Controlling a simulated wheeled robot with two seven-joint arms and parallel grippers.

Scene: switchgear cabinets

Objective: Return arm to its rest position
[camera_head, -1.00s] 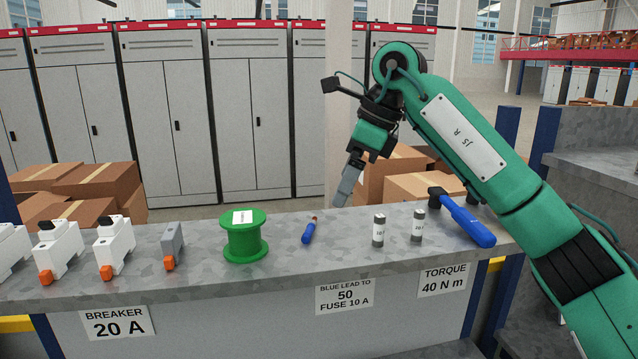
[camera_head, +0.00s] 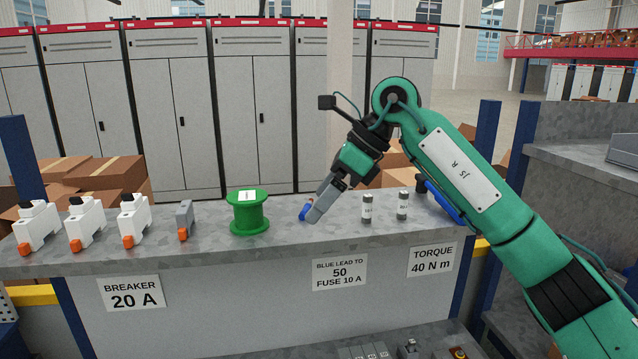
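My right arm comes in from the right, green with black joints. It is bent at the elbow and reaches out over the bench (camera_head: 215,262). Its gripper (camera_head: 315,218) points down and to the left, with grey fingers seen side-on, so the gap between them is hidden. The fingertips overlap a small blue piece (camera_head: 304,212) on the bench, partly hiding it; whether they touch cannot be told. My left arm and gripper are out of view.
Breakers (camera_head: 84,221), a green spool (camera_head: 248,213), two small cylinders (camera_head: 367,208) and a blue-handled tool (camera_head: 446,203), partly behind my arm, stand along the bench. Cardboard boxes (camera_head: 105,173) and grey cabinets (camera_head: 180,125) are behind. A blue post (camera_head: 487,130) stands right.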

